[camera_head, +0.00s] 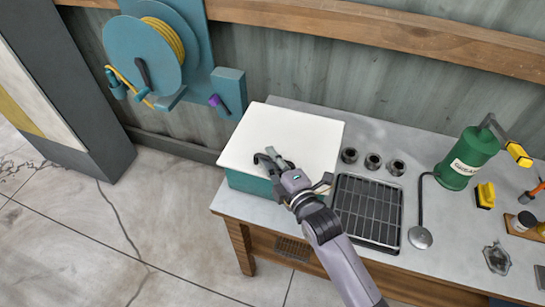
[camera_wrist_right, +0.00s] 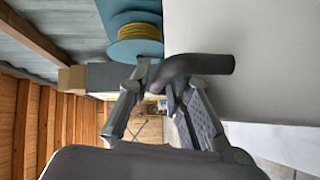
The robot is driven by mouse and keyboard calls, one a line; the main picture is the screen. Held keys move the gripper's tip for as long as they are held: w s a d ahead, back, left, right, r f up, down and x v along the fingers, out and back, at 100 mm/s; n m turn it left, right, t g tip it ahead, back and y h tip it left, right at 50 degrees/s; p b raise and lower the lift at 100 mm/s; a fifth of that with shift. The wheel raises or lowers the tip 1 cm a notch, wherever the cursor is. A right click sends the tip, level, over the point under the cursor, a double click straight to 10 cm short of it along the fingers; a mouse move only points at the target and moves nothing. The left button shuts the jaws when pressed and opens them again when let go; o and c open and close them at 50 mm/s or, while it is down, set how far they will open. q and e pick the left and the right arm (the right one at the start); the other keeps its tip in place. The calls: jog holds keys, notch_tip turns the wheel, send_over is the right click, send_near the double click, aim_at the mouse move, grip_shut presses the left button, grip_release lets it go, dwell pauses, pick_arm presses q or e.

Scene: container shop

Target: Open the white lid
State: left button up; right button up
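The white lid (camera_head: 310,130) lies flat on a teal box (camera_head: 250,184) at the left end of the workbench. My right gripper (camera_head: 268,158) is over the lid's front left part. In the right wrist view the lid (camera_wrist_right: 275,60) fills the upper right, and a dark curved handle (camera_wrist_right: 205,64) stands out from it. There the right gripper's fingers (camera_wrist_right: 157,82) lean together with the handle's bent end between their tips. They look shut on it. My left gripper is not in view.
The workbench (camera_head: 390,140) also holds a black wire rack (camera_head: 367,208), several small dark cups (camera_head: 373,161) and a green canister (camera_head: 467,160). A teal hose reel (camera_head: 150,50) hangs on the wall behind. The floor (camera_head: 130,220) to the left is clear.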

jog(key=shift+c, duration=0.5)
grip_shut()
